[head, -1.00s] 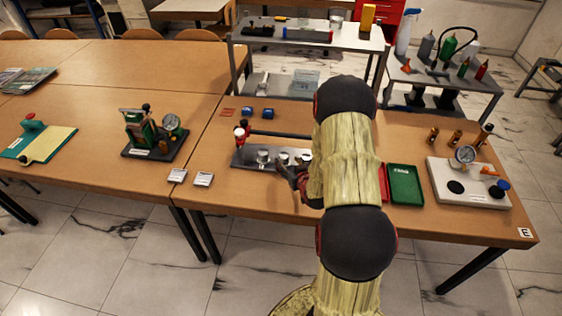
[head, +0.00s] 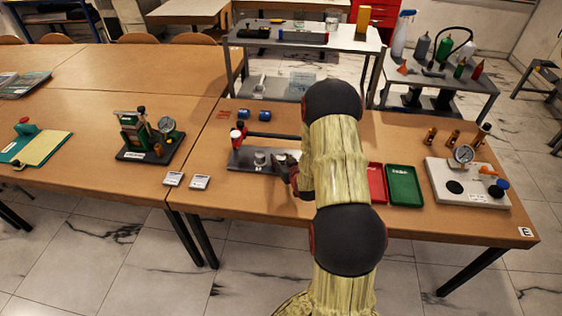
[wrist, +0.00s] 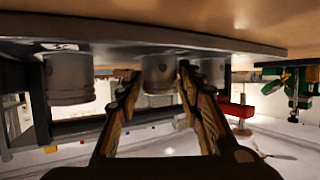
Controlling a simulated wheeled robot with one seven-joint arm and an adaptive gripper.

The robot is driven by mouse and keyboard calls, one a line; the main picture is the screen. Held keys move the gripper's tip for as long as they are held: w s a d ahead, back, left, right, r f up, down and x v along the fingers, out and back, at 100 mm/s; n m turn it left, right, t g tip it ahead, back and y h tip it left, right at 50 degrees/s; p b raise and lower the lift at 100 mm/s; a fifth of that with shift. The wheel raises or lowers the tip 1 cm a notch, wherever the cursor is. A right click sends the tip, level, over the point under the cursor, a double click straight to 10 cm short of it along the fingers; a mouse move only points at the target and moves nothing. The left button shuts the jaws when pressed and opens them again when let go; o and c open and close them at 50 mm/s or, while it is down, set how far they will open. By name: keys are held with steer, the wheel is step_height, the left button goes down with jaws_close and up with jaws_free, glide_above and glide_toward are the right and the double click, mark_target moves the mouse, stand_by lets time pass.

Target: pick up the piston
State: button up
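Grey metal pistons stand on a dark grey plate (head: 240,163) on the wooden table. In the head view the left piston (head: 260,157) is clear, and a second piston (head: 280,157) shows beside my gripper (head: 284,165). My arm hides the plate's right end. The wrist view looks upside down, with the plate (wrist: 150,37) at the top. There my gripper (wrist: 157,78) is open, its two fingertips on either side of the middle piston (wrist: 158,74). I cannot tell whether they touch it. Another piston (wrist: 69,78) stands to the left, and one (wrist: 210,72) shows partly behind the right finger.
A dark bar with a red-and-white end (head: 237,133) runs behind the pistons. A red tray (head: 376,183) and a green tray (head: 404,186) lie right of my arm. A white gauge block (head: 467,185) stands farther right. Table left of the plate is mostly clear.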

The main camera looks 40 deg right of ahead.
steer(key=c, duration=0.8)
steer(key=shift+r, duration=0.1)
